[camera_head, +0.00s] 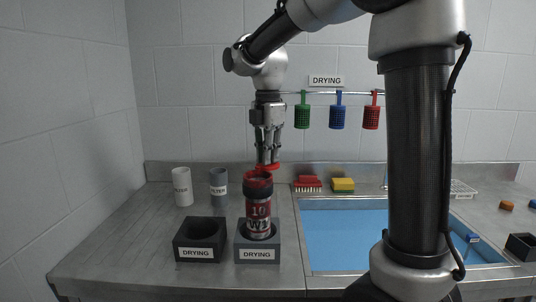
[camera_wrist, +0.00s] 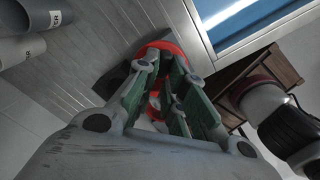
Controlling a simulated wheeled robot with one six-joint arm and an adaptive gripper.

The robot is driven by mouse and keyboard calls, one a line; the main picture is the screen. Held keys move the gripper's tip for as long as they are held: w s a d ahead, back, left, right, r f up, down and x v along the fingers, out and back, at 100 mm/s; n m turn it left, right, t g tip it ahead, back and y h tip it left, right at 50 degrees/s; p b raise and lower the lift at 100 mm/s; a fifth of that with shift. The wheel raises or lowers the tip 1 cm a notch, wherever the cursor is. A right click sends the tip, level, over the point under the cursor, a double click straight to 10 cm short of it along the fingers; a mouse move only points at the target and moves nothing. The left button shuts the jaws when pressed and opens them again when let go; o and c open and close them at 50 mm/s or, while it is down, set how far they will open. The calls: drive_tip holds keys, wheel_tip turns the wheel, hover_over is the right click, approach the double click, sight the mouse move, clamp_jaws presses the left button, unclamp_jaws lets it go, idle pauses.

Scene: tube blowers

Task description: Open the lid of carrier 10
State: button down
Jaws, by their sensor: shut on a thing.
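Carrier 10 (camera_head: 258,215), a red tube with a dark band near its top and the labels 10 and W1, stands upright in a grey holder marked DRYING (camera_head: 257,254). My gripper (camera_head: 268,160) points down just above the carrier's top. It is shut on the red lid (camera_head: 267,167), which shows as a thin red disc above the dark band, slightly right of the carrier's middle. I cannot tell whether the lid still touches the carrier. In the wrist view the red lid (camera_wrist: 162,47) shows beyond and between the green-padded fingers, which hide part of it.
A black holder marked DRYING (camera_head: 200,253) stands left of the grey one. A white cylinder (camera_head: 182,187) and a grey cylinder (camera_head: 219,188) stand behind. A red brush (camera_head: 307,183) and yellow sponge (camera_head: 343,185) lie behind the blue sink (camera_head: 385,235). Coloured baskets (camera_head: 338,112) hang on the rail.

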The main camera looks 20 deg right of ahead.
drive_tip(key=c, duration=1.5)
unclamp_jaws()
drive_tip(key=shift+r, duration=0.1)
wheel_tip(320, 180, up, 12)
drive_tip(key=shift+f, duration=0.1)
